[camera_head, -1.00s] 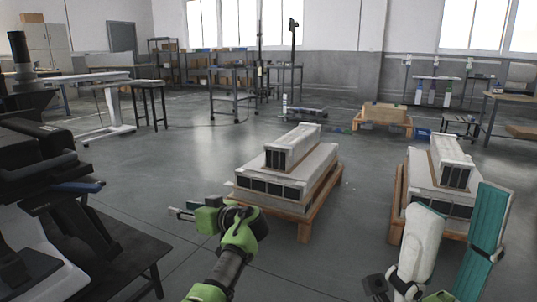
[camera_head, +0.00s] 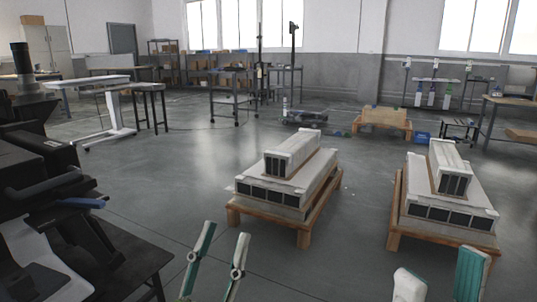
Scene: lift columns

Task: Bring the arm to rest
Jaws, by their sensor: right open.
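My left gripper (camera_head: 226,231) shows at the bottom of the head view, left of centre. Its two slim teal-and-white fingers point up and stand apart with bare floor between them. My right gripper (camera_head: 438,260) is at the bottom right edge. Its two wide fingers, one showing white and one teal, stand apart with nothing between them. Both grippers are empty. The arm links behind both are below the picture and hidden.
Two lift columns lie on wooden pallets, one in the middle (camera_head: 233,216) and one at right (camera_head: 395,236). A dark machine (camera_head: 40,165) stands close at left. A white-topped table (camera_head: 95,79) is behind it. The floor between is clear.

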